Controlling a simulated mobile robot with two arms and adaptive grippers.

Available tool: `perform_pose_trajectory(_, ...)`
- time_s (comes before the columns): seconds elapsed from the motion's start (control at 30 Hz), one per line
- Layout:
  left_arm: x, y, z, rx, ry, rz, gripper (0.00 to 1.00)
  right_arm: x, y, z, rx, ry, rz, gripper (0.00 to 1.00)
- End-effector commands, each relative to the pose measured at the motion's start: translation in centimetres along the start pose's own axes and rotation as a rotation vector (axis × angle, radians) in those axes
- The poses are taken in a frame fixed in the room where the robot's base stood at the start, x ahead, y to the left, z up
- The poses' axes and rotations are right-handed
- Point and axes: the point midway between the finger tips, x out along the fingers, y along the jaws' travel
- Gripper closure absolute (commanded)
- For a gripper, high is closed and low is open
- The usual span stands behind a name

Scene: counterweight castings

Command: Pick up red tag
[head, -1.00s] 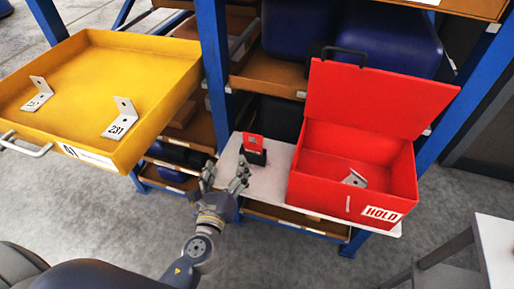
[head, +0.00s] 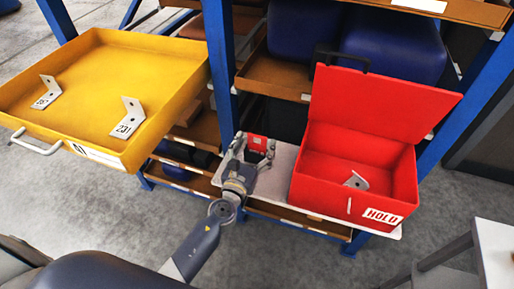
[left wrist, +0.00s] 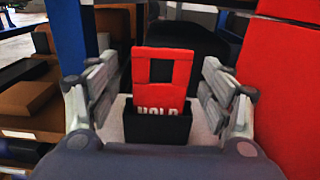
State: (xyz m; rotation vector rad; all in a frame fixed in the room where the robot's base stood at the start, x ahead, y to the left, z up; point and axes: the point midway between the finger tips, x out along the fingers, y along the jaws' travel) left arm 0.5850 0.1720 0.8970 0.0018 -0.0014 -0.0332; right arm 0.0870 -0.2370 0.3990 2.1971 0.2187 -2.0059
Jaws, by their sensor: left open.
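The red tag (left wrist: 160,88), with a dark square window and the word HOLD, stands upright in a small black holder (left wrist: 158,128) in the left wrist view. In the head view the red tag (head: 257,142) shows small on the light shelf. My left gripper (head: 254,143) is open, with a finger on each side of the tag. In the left wrist view gaps show between the fingers and the tag, so they look apart from it. The holder's lower part is partly hidden by my gripper. My right gripper is not in view.
An open red HOLD box (head: 353,198) with a metal bracket (head: 356,181) inside stands right of the tag. A yellow tray (head: 88,70) with two numbered brackets is at left. A blue rack post (head: 219,70) rises close to my left gripper.

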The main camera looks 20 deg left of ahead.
Motion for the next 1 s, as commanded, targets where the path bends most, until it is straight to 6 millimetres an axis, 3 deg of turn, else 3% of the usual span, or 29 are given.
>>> perform_pose_trajectory(0.13,1.45,-0.08,-0.03,-0.001,0.001,-0.001,0.27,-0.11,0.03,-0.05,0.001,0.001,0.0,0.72)
perform_pose_trajectory(0.4,1.62,-0.08,-0.05,-0.002,0.001,-0.001,0.29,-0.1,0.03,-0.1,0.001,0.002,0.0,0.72)
perform_pose_trajectory(0.6,1.6,-0.08,-0.05,-0.002,0.001,-0.001,0.7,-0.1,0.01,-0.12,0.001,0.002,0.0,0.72)
perform_pose_trajectory(1.0,1.59,-0.08,0.6,-0.002,0.0,-0.001,0.7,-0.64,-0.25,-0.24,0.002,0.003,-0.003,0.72)
